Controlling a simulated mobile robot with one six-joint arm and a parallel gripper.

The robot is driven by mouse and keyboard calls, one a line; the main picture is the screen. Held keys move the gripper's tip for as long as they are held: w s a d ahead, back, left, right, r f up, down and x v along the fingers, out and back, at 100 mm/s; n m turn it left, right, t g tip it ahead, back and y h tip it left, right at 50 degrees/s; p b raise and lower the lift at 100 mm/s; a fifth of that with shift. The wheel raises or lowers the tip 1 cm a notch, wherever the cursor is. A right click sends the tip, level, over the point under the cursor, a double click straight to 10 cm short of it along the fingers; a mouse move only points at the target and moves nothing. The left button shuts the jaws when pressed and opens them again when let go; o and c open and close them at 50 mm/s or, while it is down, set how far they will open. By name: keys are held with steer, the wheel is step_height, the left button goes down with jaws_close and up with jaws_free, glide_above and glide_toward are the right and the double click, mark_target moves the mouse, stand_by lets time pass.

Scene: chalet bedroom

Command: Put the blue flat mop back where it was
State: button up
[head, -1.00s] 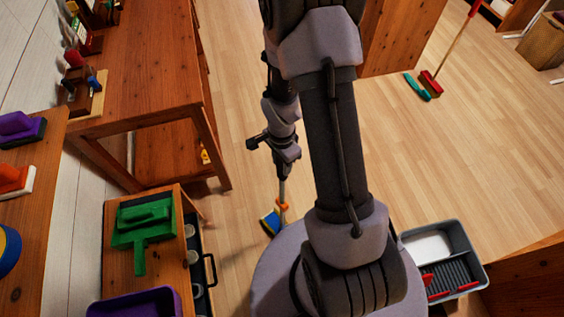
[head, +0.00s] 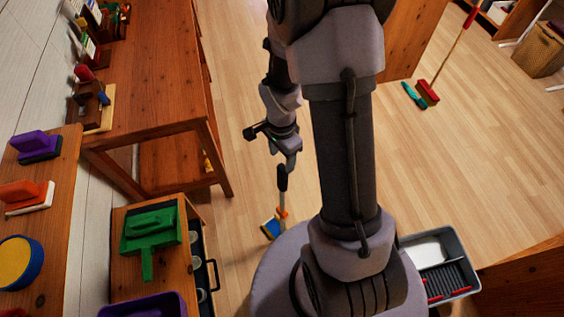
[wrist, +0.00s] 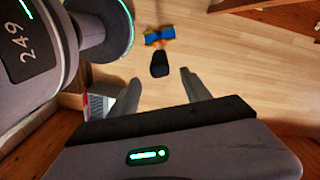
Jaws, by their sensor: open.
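The blue flat mop stands on the floor beside my base, its handle roughly upright. Its blue head with yellow and orange parts (head: 270,228) shows low in the head view, with the black handle grip (head: 282,178) above it. In the wrist view its head (wrist: 160,36) is at the top middle, and the black grip (wrist: 159,66) points toward me. My gripper (head: 290,160) is just above the grip's top in the head view. In the wrist view my gripper (wrist: 160,88) is open and empty, its fingers spread either side of the line to the grip.
A wooden table (head: 160,80) and a low cabinet (head: 175,275) with a green dustpan (head: 150,235) stand left. A grey tray (head: 440,245) is right of my base. The middle floor is clear.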

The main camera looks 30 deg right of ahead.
steer(key=a+r+n+t, duration=0.2)
steer(key=a+r+n, duration=0.15)
steer(key=r, duration=0.85)
steer(key=s+a+r+n+t+y, duration=0.1)
steer(key=s+a+r+n, duration=0.3)
steer(key=r, duration=0.4)
steer(key=s+a+r+n+t+y, duration=0.1)
steer(key=s+a+r+n+t, duration=0.1)
steer(key=s+a+r+n, duration=0.3)
step_height(320, 180, up, 3)
steer(key=shift+s+a+r+t, duration=0.15)
steer(key=shift+s+a+t, duration=0.25)
steer(key=shift+s+a, duration=0.55)
steer(key=shift+s+d, duration=0.15)
steer(key=shift+d, duration=0.1)
